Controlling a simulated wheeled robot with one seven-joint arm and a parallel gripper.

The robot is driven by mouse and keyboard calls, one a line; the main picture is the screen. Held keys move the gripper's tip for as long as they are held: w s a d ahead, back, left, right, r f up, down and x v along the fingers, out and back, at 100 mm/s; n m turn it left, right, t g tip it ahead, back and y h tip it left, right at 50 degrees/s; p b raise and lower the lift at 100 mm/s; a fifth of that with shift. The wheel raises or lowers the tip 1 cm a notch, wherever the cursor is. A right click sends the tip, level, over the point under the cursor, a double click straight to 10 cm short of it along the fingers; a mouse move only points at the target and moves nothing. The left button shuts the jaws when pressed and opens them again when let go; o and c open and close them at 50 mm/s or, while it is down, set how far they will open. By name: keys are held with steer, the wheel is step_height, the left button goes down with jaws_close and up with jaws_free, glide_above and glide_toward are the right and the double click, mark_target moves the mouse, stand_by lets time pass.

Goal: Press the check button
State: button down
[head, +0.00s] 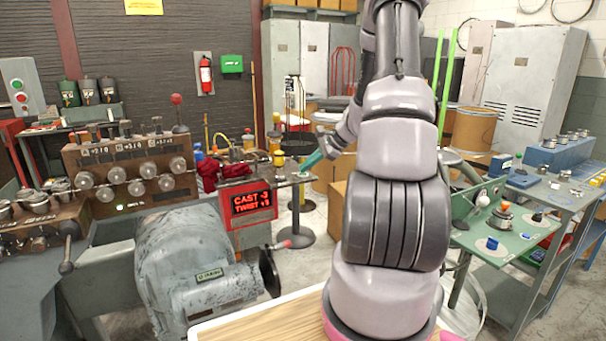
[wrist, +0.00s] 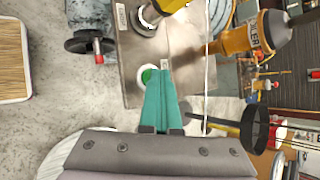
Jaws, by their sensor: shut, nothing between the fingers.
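A round green button (wrist: 147,76) on a white disc sits near the edge of a bare metal plate (wrist: 188,78) in the wrist view. I take it for the check button. My gripper's teal fingers (wrist: 161,76) are shut and empty, with their tips right at the button, partly covering it. I cannot tell whether they touch it. In the head view my gripper (head: 306,168) points down and left over the edge of the small metal table (head: 280,180). The button's green top is not clear there.
A red display (head: 250,202) reading CAST and TWIST stands left of my gripper. A grey machine (head: 205,265) with a handwheel is in front of it. A green bench (head: 500,235) is at the right.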

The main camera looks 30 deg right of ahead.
steer(key=shift+r, duration=0.8)
steer(key=shift+r, duration=0.1)
steer(key=shift+r, duration=2.4)
